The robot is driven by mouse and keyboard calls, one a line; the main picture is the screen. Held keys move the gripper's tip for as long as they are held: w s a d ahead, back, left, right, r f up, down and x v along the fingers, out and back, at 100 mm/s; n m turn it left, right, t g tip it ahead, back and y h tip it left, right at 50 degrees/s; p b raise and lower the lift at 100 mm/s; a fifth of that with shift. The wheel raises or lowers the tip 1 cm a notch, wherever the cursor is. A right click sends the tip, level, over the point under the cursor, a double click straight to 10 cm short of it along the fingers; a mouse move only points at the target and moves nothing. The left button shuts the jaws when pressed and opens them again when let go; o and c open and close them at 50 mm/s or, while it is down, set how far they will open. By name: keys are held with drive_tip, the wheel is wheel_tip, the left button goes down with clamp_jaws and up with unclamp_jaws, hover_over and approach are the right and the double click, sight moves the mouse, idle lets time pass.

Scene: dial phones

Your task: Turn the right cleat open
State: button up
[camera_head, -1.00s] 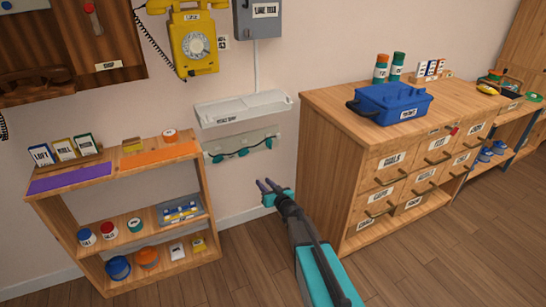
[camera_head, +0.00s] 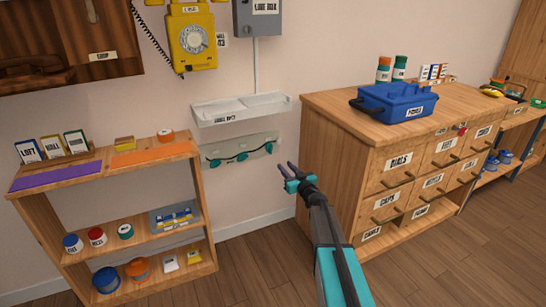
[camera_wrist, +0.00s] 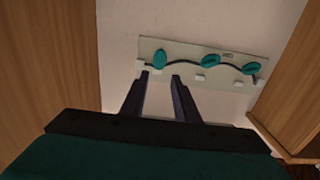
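A pale plate (camera_head: 243,149) is fixed to the wall under a white tray. It carries three teal cleats with a dark cord along them. The right cleat (camera_head: 269,148) is at the plate's right end; it also shows in the wrist view (camera_wrist: 251,68), lying at a slant. The middle cleat (camera_wrist: 210,61) is slanted too, and the left cleat (camera_wrist: 160,58) stands nearly upright. My gripper (camera_head: 287,171) is in front of the wall, right of and below the plate, with its fingers apart. In the wrist view the empty fingertips (camera_wrist: 160,77) point below the left cleat, touching nothing visible.
The white tray (camera_head: 240,112) juts out above the plate. A wooden shelf (camera_head: 124,185) stands left, and a drawer cabinet (camera_head: 333,150) stands close on the right. A yellow phone (camera_head: 192,40) hangs above. Floor between shelf and cabinet is clear.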

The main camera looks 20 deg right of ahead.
drive_tip(key=shift+w, duration=0.15)
drive_tip(key=b, duration=0.3)
approach(271, 151)
drive_tip(key=shift+w+a, duration=0.15)
drive_tip(key=shift+w, duration=0.85)
drive_tip(key=shift+w+a, duration=0.2)
drive_tip(key=shift+w, duration=0.8)
drive_tip(key=shift+w+a+r+b, duration=0.1)
drive_tip(key=shift+w+a+b, duration=0.1)
drive_tip(key=shift+w, duration=0.75)
drive_tip(key=shift+w+a+b, duration=0.15)
drive_tip(key=shift+w+b, duration=0.05)
drive_tip(key=shift+w, duration=0.7)
clamp_jaws()
